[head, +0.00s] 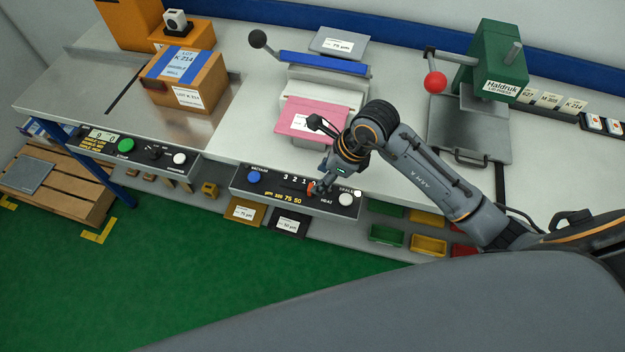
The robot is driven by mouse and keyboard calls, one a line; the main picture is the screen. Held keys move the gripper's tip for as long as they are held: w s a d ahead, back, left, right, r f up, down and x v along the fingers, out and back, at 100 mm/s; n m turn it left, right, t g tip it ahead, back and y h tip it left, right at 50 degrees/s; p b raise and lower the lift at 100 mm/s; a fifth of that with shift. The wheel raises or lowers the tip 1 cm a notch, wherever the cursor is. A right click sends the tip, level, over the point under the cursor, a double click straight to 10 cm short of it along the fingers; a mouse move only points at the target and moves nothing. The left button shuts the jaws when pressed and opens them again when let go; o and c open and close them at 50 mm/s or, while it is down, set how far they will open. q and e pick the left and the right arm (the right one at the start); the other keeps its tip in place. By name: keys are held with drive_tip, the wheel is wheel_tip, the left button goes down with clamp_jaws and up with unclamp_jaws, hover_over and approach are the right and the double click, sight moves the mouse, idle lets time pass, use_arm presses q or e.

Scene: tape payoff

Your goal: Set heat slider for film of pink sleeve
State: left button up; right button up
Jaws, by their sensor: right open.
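The pink sleeve (312,112) lies at the front of the sealer on the bench. Its white label is partly hidden by my right arm. The heat panel (262,193) on the bench's front edge carries the numbers 3 2 1, a "HEAT" label and a film scale ending in 75 and 50. A small orange-red part (311,187), perhaps the slider knob, shows at my fingertips. My right gripper (318,189) is open over this panel and partly covers the slider track. I cannot tell whether it touches the knob. My left gripper is not in view.
A blue button (254,177) and a white button (345,199) flank the slider area. A grey sleeve (339,43) lies behind the sealer's blue bar (323,63). A green press (490,65) stands right.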

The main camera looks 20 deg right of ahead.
sight(313, 185)
drive_tip(key=x, duration=0.4)
drive_tip(key=shift+w+a+f+p, duration=0.15)
drive_tip(key=shift+f+p, duration=0.15)
drive_tip(key=shift+p, duration=0.05)
drive_tip(key=shift+a+f, duration=0.15)
drive_tip(key=shift+f, duration=0.15)
drive_tip(key=shift+w+f, duration=0.15)
drive_tip(key=shift+f, duration=0.25)
drive_tip(key=shift+a, duration=0.1)
drive_tip(key=c, duration=0.4)
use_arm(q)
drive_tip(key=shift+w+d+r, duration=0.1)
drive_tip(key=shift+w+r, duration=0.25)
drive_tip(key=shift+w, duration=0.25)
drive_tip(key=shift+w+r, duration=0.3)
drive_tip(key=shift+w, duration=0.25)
use_arm(e)
clamp_jaws()
